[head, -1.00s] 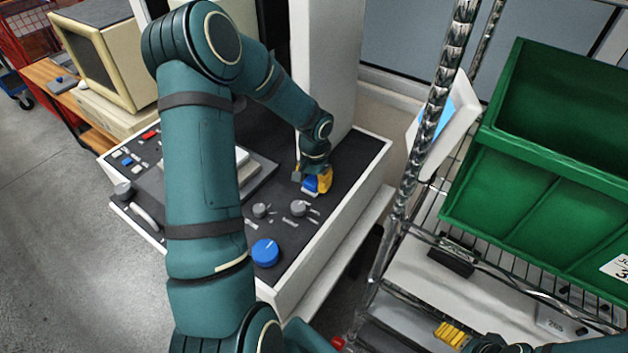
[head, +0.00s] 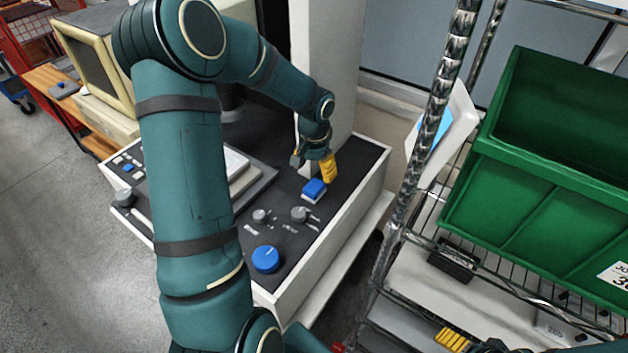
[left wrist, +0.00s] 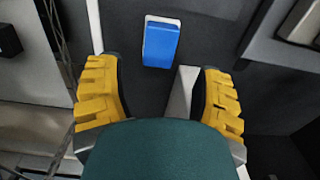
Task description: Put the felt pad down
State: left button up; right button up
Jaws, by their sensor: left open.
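The felt pad (head: 314,188) is a small blue block with a white underside. It lies on the dark top of the machine's console, beyond the grey knobs. In the left wrist view the pad (left wrist: 161,44) lies ahead of the fingers, apart from them. My left gripper (head: 318,165), with yellow fingers, is just above and behind the pad in the head view. In the left wrist view my left gripper (left wrist: 160,92) is open, with nothing between its fingers. My right gripper (head: 455,340) shows only as yellow finger parts at the bottom edge; its opening cannot be made out.
A round blue knob (head: 266,259) and grey knobs (head: 299,214) stand on the console near the pad. A white column (head: 327,70) rises behind. A chrome wire rack with a green bin (head: 515,190) stands close on the right. Bare console surface surrounds the pad.

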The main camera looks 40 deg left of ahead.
aim_at(314, 186)
pick_arm(q)
notch_tip(314, 186, up, 5)
dwell(0.3)
dwell(0.5)
